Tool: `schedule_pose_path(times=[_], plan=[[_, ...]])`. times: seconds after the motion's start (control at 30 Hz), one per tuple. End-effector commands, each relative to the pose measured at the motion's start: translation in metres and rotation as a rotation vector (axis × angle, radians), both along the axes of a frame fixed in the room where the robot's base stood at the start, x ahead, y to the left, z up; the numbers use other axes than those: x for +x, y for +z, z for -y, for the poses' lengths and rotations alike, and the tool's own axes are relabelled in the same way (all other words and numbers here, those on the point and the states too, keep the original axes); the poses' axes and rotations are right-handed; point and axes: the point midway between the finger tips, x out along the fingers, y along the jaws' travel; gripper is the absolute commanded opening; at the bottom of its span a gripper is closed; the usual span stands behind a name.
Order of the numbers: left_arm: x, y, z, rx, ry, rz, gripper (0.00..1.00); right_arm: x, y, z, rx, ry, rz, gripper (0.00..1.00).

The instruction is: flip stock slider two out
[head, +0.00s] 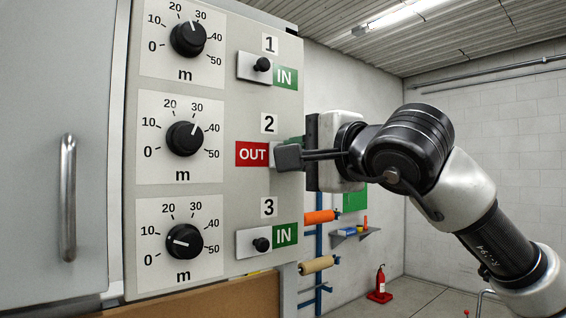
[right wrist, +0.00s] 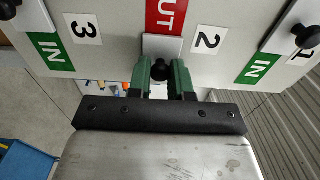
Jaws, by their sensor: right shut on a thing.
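Stock slider two has a pale plate (right wrist: 163,45) and a black knob (right wrist: 160,70). Its red OUT label (head: 252,154) is uncovered on the left, and the plate stands at the right of it. No IN label shows in this row. The OUT label also shows at the top of the right wrist view (right wrist: 166,14). My right gripper (head: 287,157) reaches in from the right at row 2. Its green fingers stand on both sides of the knob, shut on it. In the head view the gripper hides the knob. My left gripper is in neither view.
Sliders one (head: 262,66) and three (head: 261,243) sit above and below, each showing a green IN label. Dials (head: 186,139) line the panel's left. A cabinet door with a handle (head: 68,198) is further left. A fire extinguisher (head: 380,284) stands behind.

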Motion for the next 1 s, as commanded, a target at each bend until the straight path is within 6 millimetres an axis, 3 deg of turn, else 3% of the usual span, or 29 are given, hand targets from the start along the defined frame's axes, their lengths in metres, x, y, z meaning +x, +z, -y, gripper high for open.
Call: schedule_pose_path(times=[0.2,0.23,0.4,0.77,1.0], plan=[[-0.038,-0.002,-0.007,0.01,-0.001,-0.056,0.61,-0.001,0.002,0.0,0.001,0.001,0.005,0.0],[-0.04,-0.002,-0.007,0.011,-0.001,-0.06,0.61,-0.001,0.002,0.0,0.001,0.002,0.005,0.21],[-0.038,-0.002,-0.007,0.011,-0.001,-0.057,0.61,-0.002,0.002,-0.001,0.001,0.003,0.004,0.43],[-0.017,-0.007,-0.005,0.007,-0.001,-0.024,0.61,-0.009,-0.001,0.004,0.001,0.004,0.005,0.43],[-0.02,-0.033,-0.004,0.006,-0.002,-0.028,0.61,-0.045,-0.003,0.031,0.002,0.002,0.01,0.43]])
